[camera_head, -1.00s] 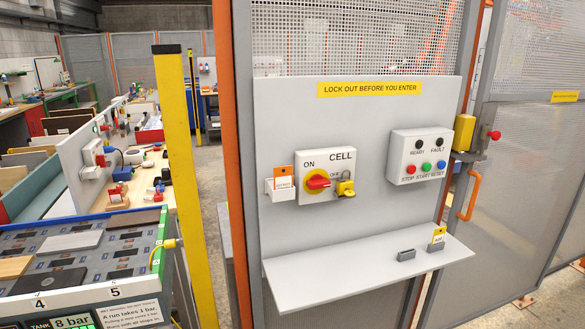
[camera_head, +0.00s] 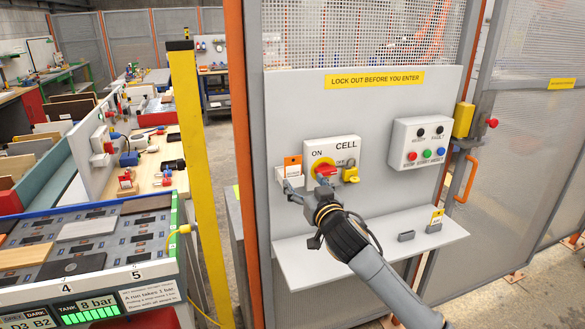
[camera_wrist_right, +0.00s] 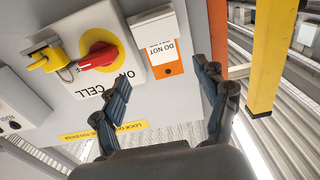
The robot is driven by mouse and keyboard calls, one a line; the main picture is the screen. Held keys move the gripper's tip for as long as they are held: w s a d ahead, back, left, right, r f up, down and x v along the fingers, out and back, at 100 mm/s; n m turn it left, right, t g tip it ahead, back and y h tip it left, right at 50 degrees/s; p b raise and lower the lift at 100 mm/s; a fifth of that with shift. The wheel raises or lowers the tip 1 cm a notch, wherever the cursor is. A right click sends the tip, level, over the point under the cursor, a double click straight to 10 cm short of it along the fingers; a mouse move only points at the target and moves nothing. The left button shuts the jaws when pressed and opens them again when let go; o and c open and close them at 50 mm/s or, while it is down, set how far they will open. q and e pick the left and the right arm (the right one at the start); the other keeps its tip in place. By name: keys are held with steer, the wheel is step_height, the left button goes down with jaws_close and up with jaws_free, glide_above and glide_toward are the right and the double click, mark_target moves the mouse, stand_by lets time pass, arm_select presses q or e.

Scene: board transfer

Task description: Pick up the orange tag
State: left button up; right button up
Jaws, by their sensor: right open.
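The orange tag (camera_head: 292,161) has an orange top and a white lower part with print. It stands in a white holder (camera_head: 282,183) on the grey panel, left of the CELL switch. My right gripper (camera_head: 306,188) is open and empty in front of the panel, just below the tag and switch. In the right wrist view the tag (camera_wrist_right: 163,52) appears upside down, between the open fingers (camera_wrist_right: 162,70); the remaining distance is hard to tell. My left gripper is not in view.
The CELL box carries a red and yellow rotary switch (camera_head: 325,170) and a yellow padlock (camera_head: 351,175) close to the gripper. Below is a shelf (camera_head: 340,250) with a yellow tag (camera_head: 437,215) in a grey stand. A yellow post (camera_head: 200,180) stands left.

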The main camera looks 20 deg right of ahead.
mark_target(293, 169)
steer(key=w, duration=0.1)
steer(key=w+p, duration=0.1)
steer(key=w, duration=0.1)
steer(key=w+p, duration=0.1)
steer(key=w, duration=0.1)
steer(key=shift+w+a+r, duration=0.2)
steer(key=shift+a+r, duration=0.15)
steer(key=shift+w+f+p, duration=0.1)
steer(key=shift+w+p, duration=0.2)
steer(key=shift+w, duration=0.15)
steer(key=shift+c, duration=0.7)
steer(key=c, duration=0.7)
